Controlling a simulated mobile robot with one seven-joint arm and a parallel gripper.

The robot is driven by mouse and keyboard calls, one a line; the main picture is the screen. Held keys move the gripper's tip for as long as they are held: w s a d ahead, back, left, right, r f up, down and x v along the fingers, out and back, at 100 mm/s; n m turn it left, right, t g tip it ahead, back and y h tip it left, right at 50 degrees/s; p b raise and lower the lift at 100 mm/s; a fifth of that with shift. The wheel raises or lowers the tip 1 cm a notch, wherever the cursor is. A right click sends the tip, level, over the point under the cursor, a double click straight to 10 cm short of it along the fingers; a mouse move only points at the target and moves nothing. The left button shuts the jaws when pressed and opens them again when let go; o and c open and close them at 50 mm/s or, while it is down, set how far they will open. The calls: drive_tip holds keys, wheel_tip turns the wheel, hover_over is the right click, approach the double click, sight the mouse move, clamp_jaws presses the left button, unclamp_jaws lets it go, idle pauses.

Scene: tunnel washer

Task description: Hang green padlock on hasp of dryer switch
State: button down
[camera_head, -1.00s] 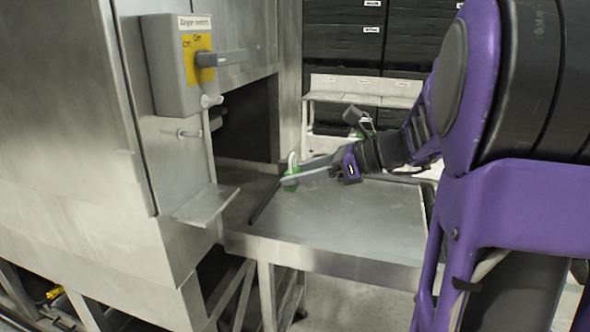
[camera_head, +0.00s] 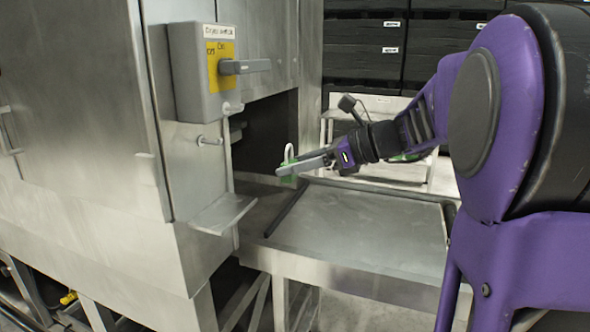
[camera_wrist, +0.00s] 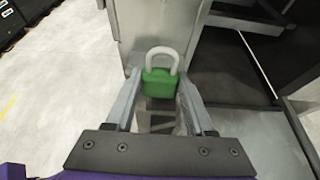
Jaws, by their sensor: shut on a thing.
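The green padlock (camera_head: 288,168) has a pale shackle that points up. My gripper (camera_head: 287,171) is shut on its body and holds it above the metal table, apart from the switch. In the wrist view the green padlock (camera_wrist: 159,82) sits between the fingertips of my gripper (camera_wrist: 160,90), shackle away from me. The dryer switch (camera_head: 200,72) is a grey box with a yellow plate and a grey handle pointing right, on the machine's wall at upper left. Its hasp (camera_head: 231,108) seems to be the small loop at the box's lower right corner. Whether the shackle is locked is unclear.
A small peg (camera_head: 209,141) sticks out below the switch box. A metal shelf (camera_head: 222,214) juts from the wall lower down. The metal table (camera_head: 350,232) is bare beside a dark machine opening (camera_head: 268,140). Dark crates (camera_head: 365,45) stand behind.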

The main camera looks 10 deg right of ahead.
drive_tip(key=shift+w+a+r, duration=0.55)
drive_tip(key=shift+a+r, duration=0.05)
drive_tip(key=shift+a, duration=0.25)
drive_tip(key=w+a+r+p, duration=0.3)
drive_tip(key=w+a+r, duration=0.2)
drive_tip(key=a+r, duration=0.1)
drive_tip(key=shift+a+r, duration=0.2)
drive_tip(key=shift+a, duration=0.55)
idle(1.1)
drive_tip(key=shift+f, duration=0.1)
idle(0.5)
drive_tip(key=shift+c, duration=0.9)
unclamp_jaws()
